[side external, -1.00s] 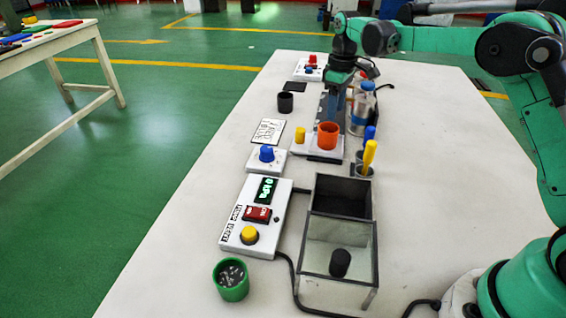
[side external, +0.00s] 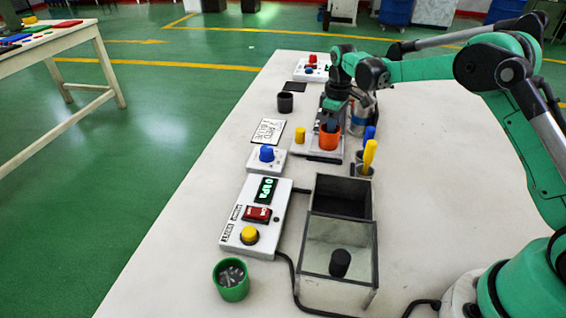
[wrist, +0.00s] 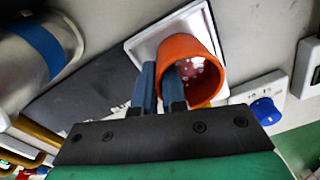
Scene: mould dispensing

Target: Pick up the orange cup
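In the wrist view the cup (wrist: 190,52) opens toward the camera, with pale spots inside. My gripper (side external: 331,124) points down at the cup's rim. In the wrist view its two blue fingers (wrist: 160,80) are close together with a narrow gap at the cup's left wall. The right finger overlaps the cup's mouth and the left one is outside it. Contact with the wall cannot be made out.
A metal bottle (side external: 357,121) is close behind at the right. A blue knob box (side external: 267,155), a yellow-handled tool (side external: 369,155) and an open dark box (side external: 342,195) are nearer the camera.

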